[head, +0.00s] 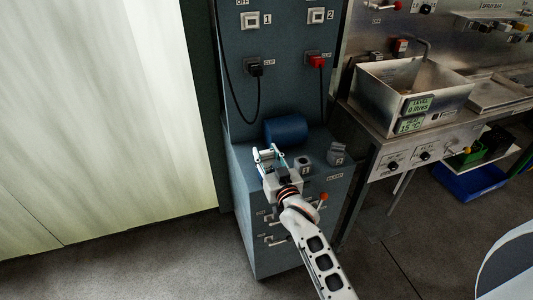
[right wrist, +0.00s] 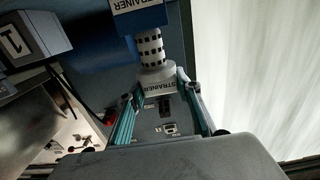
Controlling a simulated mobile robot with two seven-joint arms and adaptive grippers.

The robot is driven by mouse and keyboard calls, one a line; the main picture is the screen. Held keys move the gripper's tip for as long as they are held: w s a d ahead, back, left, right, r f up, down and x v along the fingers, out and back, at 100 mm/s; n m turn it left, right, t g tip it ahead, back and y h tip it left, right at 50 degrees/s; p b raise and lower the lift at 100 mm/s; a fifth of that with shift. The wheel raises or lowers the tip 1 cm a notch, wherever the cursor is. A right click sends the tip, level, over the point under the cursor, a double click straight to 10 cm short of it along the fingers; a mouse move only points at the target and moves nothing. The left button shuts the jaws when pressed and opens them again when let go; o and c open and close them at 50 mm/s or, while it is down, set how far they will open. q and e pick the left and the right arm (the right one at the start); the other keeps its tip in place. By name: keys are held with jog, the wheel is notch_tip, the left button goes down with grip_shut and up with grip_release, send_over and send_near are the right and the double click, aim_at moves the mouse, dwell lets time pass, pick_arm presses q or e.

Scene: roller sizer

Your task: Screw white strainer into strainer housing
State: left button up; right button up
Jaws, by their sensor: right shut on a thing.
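The white strainer (right wrist: 151,50) shows in the right wrist view as a pale cylinder with dark perforations and a wider cap labelled STRAINER. My right gripper (right wrist: 160,84) is shut on the cap, one finger on each side. The strainer housing (right wrist: 139,18), a blue block with a white STRAINER label, is at the top of that view. The strainer's far end meets or overlaps the housing's edge; I cannot tell whether it is inside. In the head view my right gripper (head: 268,156) is at the cabinet, left of the blue cylinder's front; the strainer is hard to make out there. My left gripper is not in view.
A dark blue cylinder (head: 286,131) lies on the grey-blue cabinet (head: 245,190) close to my gripper. A steel sink (head: 408,85) is further right. A pale wall (head: 100,110) is left, with open floor below.

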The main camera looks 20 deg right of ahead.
aim_at(268, 166)
jog(key=shift+f+b, duration=1.4)
jog(key=shift+f, duration=0.7)
jog(key=o, duration=1.2)
jog(key=s, duration=1.2)
jog(key=shift+d, duration=0.2)
